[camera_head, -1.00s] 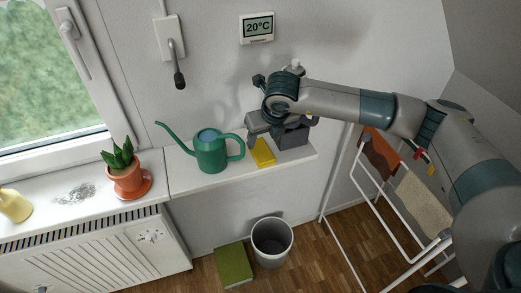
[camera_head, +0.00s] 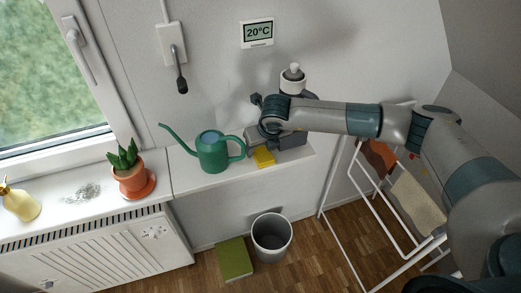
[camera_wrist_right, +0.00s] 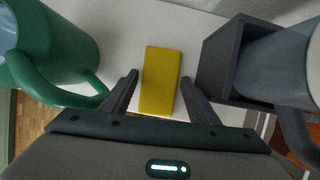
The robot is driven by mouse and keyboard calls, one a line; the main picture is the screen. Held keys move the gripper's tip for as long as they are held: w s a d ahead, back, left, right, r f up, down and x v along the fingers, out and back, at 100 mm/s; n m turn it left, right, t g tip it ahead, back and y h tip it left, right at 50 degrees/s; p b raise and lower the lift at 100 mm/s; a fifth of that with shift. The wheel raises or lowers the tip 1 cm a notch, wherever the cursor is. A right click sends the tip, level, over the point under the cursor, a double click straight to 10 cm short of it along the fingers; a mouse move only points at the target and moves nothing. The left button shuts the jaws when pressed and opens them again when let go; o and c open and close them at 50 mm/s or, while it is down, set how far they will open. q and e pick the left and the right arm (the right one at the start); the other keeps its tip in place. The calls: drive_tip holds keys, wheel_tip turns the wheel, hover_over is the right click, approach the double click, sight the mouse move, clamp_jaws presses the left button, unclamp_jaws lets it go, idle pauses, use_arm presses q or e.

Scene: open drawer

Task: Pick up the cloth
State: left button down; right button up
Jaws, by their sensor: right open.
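A folded yellow cloth (camera_head: 263,157) lies flat on the white sill, between the green watering can and a dark grey box. In the right wrist view the cloth (camera_wrist_right: 160,82) shows as an upright rectangle. My right gripper (camera_wrist_right: 159,84) is open and empty, with one fingertip on each side of the cloth's lower part. I cannot tell how high the fingertips are above the sill. In the head view my right wrist hides part of the area behind the cloth. My left gripper is not in view.
The watering can (camera_head: 213,152) stands close left of the cloth, its handle near my gripper. The grey box (camera_wrist_right: 222,70) with a bottle is close on the right. A potted plant (camera_head: 129,175), a waste bin (camera_head: 272,250) and a drying rack (camera_head: 341,215) stand farther off.

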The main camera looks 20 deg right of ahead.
sight(261, 151)
drive_tip(key=shift+c, duration=0.3)
drive_tip(key=c, duration=0.8)
drive_tip(key=shift+o, duration=0.2)
drive_tip(key=shift+r, duration=0.15)
drive_tip(key=shift+r+b, duration=0.25)
drive_tip(key=shift+b, duration=0.05)
wheel_tip(261, 151, up, 9)
drive_tip(key=b, duration=0.4)
drive_tip(key=shift+r, duration=0.15)
